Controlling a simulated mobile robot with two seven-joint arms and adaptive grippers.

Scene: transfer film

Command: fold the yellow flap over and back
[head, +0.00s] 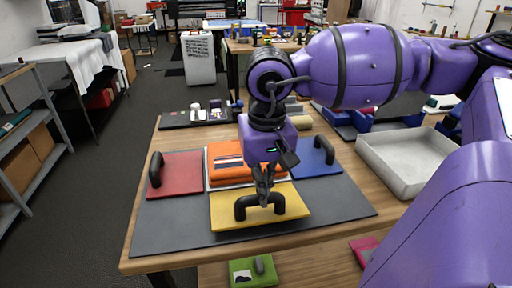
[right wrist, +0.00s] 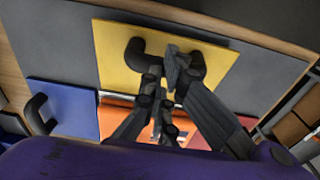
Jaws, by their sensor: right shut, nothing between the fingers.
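The yellow flap (head: 235,217) lies flat at the front of a dark grey mat on the wooden table, with a black arched handle (head: 282,203) on it. It also shows in the right wrist view (right wrist: 116,62). My right gripper (head: 264,200) is shut and empty, pointing down at the handle's middle. In the right wrist view the fingertips (right wrist: 168,75) overlap the handle; I cannot tell whether they touch it. Behind the yellow flap is an orange block (head: 222,160) on a white layer, partly hidden by my gripper. My left gripper is not in view.
A red flap (head: 178,175) lies left and a blue flap (head: 316,160) right, each with a black handle. A grey tray (head: 405,160) stands at the right. A green piece (head: 252,272) lies on a lower shelf. The grey mat (head: 165,235) is bare at its front left.

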